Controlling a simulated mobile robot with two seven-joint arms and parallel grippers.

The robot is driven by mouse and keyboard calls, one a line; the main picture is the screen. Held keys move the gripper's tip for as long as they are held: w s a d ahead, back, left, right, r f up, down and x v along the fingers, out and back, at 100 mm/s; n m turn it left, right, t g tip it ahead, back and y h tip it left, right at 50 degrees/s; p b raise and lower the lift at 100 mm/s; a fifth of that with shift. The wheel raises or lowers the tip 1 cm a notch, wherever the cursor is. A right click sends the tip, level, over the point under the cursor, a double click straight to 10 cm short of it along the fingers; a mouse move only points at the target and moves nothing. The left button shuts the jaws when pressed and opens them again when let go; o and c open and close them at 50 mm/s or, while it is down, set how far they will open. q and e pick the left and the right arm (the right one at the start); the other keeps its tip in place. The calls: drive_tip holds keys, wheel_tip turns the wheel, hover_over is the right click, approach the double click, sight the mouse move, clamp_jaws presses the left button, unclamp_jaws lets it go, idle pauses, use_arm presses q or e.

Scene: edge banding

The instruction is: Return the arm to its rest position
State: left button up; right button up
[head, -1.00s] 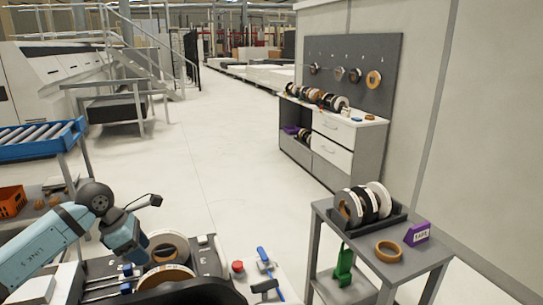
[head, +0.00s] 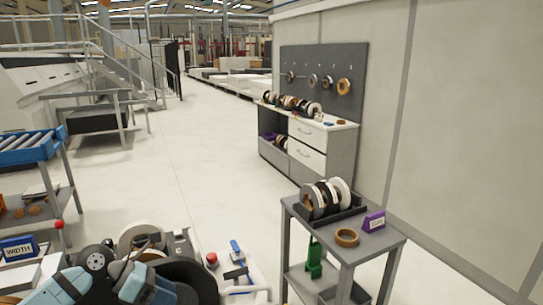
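My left arm (head: 62,288) comes in low at the left, teal with a black joint (head: 95,260). Its forearm (head: 143,286) bends over the edge banding machine (head: 180,246) and reaches the bottom of the picture. The end of this arm and its gripper are not visible, so I cannot see whether the gripper holds anything. My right arm and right gripper are not in view.
A grey cart (head: 365,241) at right carries a rack of banding rolls (head: 326,196), a loose brown roll (head: 346,237) and a purple block (head: 373,221). A cabinet (head: 318,151) stands behind. A blue roller conveyor (head: 28,148) is left. The middle floor is clear.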

use_arm(q)
drive_tip(key=s+d+n+t+h, duration=0.4)
drive_tip(key=s+d+n+h, duration=0.25)
drive_tip(key=d+n, duration=0.2)
drive_tip(key=s+a+f+m+t+y, duration=0.25)
drive_tip(key=s+f+m+y, duration=0.65)
drive_tip(key=m, duration=0.9)
drive_tip(key=s+a+f+m+t+y, duration=0.1)
drive_tip(key=s+f+m+t+y, duration=0.3)
drive_tip(key=s+f+m, duration=0.9)
drive_tip(key=w+a+r+m+p, duration=0.1)
drive_tip(key=w+r+m+p, duration=0.2)
drive_tip(key=r+p, duration=0.6)
drive_tip(key=m+g+p, duration=0.1)
drive_tip(key=m+p, duration=0.1)
drive_tip(key=p, duration=0.1)
drive_tip(key=shift+r+y+p, duration=0.3)
drive_tip(key=shift+y+p, duration=0.05)
drive_tip(key=shift+p, duration=0.05)
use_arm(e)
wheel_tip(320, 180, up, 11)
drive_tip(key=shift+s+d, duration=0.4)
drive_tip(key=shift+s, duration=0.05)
use_arm(q)
drive_tip(key=shift+a, duration=0.15)
